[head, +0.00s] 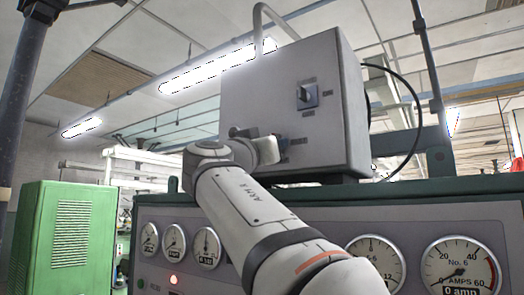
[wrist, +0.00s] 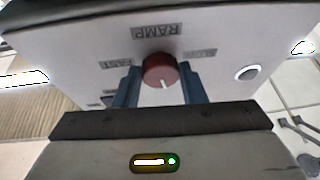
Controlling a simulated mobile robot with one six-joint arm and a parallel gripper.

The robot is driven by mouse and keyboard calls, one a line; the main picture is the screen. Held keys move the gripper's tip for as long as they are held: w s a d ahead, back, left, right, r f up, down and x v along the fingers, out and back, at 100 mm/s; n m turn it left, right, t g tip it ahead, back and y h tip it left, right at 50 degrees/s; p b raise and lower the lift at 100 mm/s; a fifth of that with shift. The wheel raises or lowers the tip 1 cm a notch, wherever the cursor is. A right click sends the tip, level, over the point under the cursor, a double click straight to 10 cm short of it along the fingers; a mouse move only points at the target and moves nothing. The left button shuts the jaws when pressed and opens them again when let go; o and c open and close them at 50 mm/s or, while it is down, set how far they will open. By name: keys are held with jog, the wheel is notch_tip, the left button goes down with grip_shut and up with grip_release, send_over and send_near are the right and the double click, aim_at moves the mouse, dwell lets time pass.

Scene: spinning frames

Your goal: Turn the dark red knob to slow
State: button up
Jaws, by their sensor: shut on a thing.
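The dark red knob (wrist: 158,66) is on the face of a grey box (head: 280,80). In the wrist view my gripper (wrist: 160,76) has its two blue fingers on either side of the knob, shut on it. The knob's white pointer mark points down in that picture, tilted slightly right. A RAMP label (wrist: 157,31), upside down, is above the knob. A FAST label (wrist: 116,65) is to its left and a faint label (wrist: 195,53), too blurred to read surely, is to its right. In the head view my gripper (head: 279,146) is at the box's lower face and the knob is hidden.
Another knob (head: 307,96), blue and dark, is higher on the box face. Below the box is a panel with several round gauges (head: 461,270). A green cabinet (head: 65,240) stands left.

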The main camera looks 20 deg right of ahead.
jog(key=shift+s+d+r+n+t+y+p, duration=0.15)
jog(key=shift+n+y+p, duration=0.85)
jog(key=shift+n, duration=2.15)
jog(key=shift+s+r+n+t+y+p, duration=0.1)
jog(key=shift+r+n+t+y+p, duration=0.3)
jog(key=shift+n+y, duration=1.95)
jog(key=shift+s+d+r+n+g+y+p, duration=0.1)
jog(key=shift+n+y+p, duration=0.5)
jog(key=shift+n, duration=3.4)
jog(key=shift+h, duration=0.25)
jog(key=o, duration=1)
jog(key=shift+f, duration=0.1)
